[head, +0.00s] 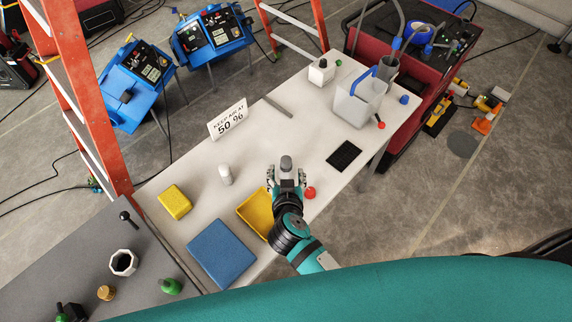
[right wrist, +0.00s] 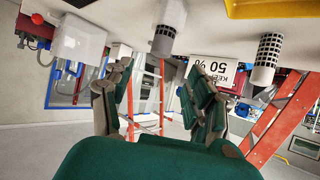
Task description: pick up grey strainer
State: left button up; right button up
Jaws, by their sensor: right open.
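The grey strainer (head: 286,162) stands on the white table, just beyond and partly between the fingertips of my right gripper (head: 286,178). In the right wrist view, which is upside down, the grey strainer (right wrist: 163,40) is a small cylinder with a dark perforated end, lined up with the gap between the fingers. My right gripper (right wrist: 160,85) is open and empty there. I cannot tell whether the strainer is inside the jaws, and no finger visibly touches it. My left gripper is in neither view.
A yellow tray (head: 243,205) and a red ball (head: 310,192) are close to the gripper. A white perforated cylinder (head: 226,175), a blue mat (head: 222,255) and a yellow sponge (head: 174,202) lie left. A black grid (head: 344,156) and a grey container (head: 352,108) are right.

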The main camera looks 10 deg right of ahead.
aim_at(286, 161)
jog(key=x, duration=0.9)
jog(key=shift+w+f, duration=0.15)
jog(key=shift+c, duration=0.2)
jog(key=shift+c, duration=1)
grip_shut()
